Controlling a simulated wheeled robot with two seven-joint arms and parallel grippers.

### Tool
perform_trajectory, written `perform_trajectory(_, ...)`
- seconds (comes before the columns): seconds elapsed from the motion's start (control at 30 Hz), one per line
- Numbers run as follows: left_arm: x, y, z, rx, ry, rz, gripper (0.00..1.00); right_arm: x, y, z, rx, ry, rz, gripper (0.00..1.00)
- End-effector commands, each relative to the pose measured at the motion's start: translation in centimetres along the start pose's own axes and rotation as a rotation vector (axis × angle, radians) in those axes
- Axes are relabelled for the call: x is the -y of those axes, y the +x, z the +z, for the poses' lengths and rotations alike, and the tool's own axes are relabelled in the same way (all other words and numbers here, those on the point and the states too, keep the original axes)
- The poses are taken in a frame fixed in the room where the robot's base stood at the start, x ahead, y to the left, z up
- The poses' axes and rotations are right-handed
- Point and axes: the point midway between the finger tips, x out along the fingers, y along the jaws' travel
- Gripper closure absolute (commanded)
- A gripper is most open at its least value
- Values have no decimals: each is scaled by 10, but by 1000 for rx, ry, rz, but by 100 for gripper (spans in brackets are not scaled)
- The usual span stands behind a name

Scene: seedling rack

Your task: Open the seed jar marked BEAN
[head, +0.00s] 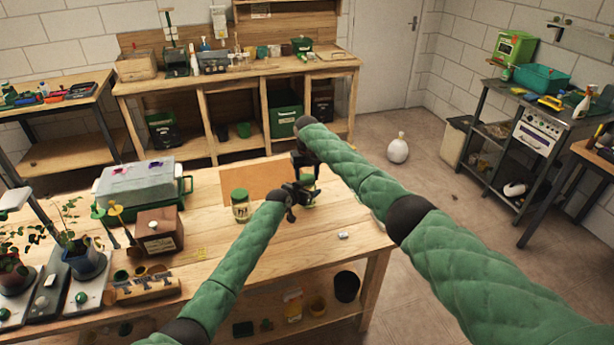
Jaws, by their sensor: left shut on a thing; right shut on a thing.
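A seed jar (309,203) stands on the wooden table, mostly hidden by my two grippers; its label cannot be read. My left gripper (303,193) reaches in from the left and is shut on the jar low down, at its body. My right gripper (308,170) points down from above and is shut on the jar's top, where its lid is. Whether the lid is loose cannot be told. A second glass jar (240,208) with a green lid stands upright to the left, apart from both grippers; its label is too small to read.
An orange-brown board (250,178) lies behind the jars. A small whitish block (343,236) lies to their right. A brown wooden box (158,232), a grey-lidded green case (140,185) and potted seedlings (80,258) crowd the table's left. The table's front middle is mostly clear.

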Motion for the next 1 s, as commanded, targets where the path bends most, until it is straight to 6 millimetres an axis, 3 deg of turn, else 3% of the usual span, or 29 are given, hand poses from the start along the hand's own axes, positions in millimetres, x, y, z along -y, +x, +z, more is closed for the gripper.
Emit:
perform_trajectory(0.27,0,0,0,0,0,0,100,-1,-1,0,-1,-2,1,74)
perform_trajectory(0.3,0,0,0,0,0,0,100,-1,-1,0,-1,-2,1,41)
perform_trajectory(0.4,0,0,0,0,0,0,100,-1,0,0,-1,-2,1,25)
perform_trajectory(0.77,0,0,0,0,0,0,100,0,-2,0,0,-3,0,25)
perform_trajectory(1.0,0,0,1,2,-1,0,100,1,-25,0,-1,-5,-1,25)
